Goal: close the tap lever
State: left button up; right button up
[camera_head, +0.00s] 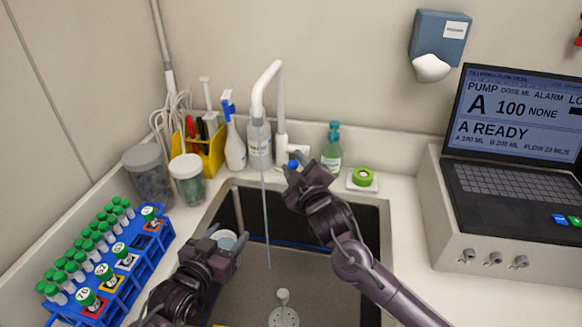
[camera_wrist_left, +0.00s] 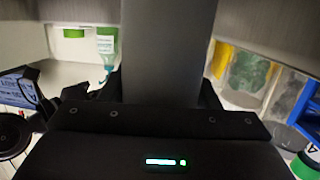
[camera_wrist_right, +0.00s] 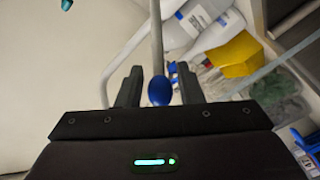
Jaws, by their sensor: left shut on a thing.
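The white tap (camera_head: 280,100) stands behind the sink, and a thin stream of water (camera_head: 266,215) falls from its spout into the sink. The lever's blue knob (camera_head: 292,164) shows at the tap's base, and also in the right wrist view (camera_wrist_right: 160,91). My right gripper (camera_head: 295,166) is open, with its fingers on either side of the knob; gaps show between them and it. My left gripper (camera_head: 226,245) is shut on a small cup (camera_head: 227,237) over the sink's left part. The cup is mostly hidden by the fingers, and its contents are unclear.
A blue rack (camera_head: 150,250) of green-capped tubes stands left of the sink. Bottles, two lidded jars (camera_head: 187,178) and a yellow holder (camera_head: 212,155) crowd the back left. A laptop (camera_head: 515,130) stands far right.

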jog(key=shift+b+x, duration=0.35)
jog(key=shift+x, duration=1)
jog(key=shift+r, duration=0.1)
grip_shut()
